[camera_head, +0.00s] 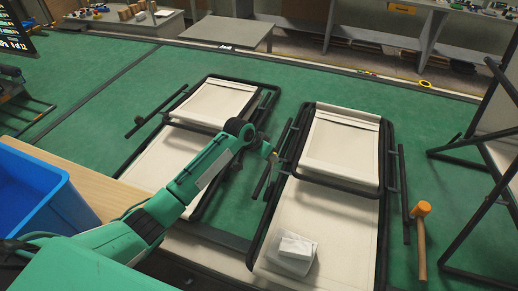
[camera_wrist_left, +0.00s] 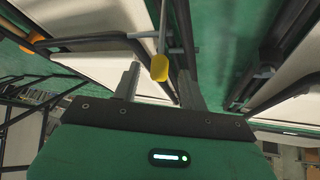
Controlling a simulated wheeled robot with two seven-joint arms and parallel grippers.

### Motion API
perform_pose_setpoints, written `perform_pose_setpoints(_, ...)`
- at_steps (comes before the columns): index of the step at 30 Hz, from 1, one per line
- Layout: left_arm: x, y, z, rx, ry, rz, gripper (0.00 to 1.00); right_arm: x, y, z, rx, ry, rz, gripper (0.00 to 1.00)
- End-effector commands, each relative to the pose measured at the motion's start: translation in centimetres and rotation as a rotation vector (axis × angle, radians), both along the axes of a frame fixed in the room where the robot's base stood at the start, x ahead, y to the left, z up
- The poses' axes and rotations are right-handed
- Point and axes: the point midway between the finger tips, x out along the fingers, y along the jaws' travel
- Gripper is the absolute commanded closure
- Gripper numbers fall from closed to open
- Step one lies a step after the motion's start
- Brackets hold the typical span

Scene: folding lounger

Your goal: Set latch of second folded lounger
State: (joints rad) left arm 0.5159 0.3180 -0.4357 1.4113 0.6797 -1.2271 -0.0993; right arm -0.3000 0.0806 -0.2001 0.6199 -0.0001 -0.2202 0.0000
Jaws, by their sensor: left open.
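Two folded loungers with cream fabric and black tube frames lie side by side on the green floor: the left lounger (camera_head: 213,103) and the right lounger (camera_head: 341,144). I cannot tell which one counts as the second. My left gripper (camera_head: 268,150) is over the gap between them, close to the right lounger's left frame rail. In the left wrist view the left gripper (camera_wrist_left: 160,88) is open. A latch lever with a yellow tip (camera_wrist_left: 159,68) on a thin grey rod shows between its fingers, apparently ungripped. The latch's base is unclear. My right gripper is out of view.
A clear packet with white contents (camera_head: 294,250) lies on the right lounger. A mallet with an orange head (camera_head: 421,209) is right of it. A blue bin (camera_head: 40,195) on a wooden table (camera_head: 97,186) is at left. An upright frame stands at far right.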

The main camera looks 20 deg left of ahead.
Motion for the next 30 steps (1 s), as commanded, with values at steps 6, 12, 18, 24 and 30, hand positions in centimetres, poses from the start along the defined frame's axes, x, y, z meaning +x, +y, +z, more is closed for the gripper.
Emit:
perform_pose_setpoints(6,-1.6,1.5,3.3,0.001,-0.003,0.000,0.57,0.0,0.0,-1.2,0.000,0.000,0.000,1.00)
perform_pose_setpoints(12,-2.7,2.4,5.4,0.002,-0.001,0.000,0.57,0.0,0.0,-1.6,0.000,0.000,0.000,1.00)
perform_pose_setpoints(18,-3.0,2.6,6.1,0.001,0.001,0.000,0.57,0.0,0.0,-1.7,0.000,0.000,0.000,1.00)
perform_pose_setpoints(24,-3.0,2.6,6.1,0.001,0.001,0.000,0.57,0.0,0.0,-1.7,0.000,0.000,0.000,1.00)
perform_pose_setpoints(30,-3.0,2.6,6.1,0.001,0.001,0.000,0.57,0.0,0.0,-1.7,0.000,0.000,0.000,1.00)
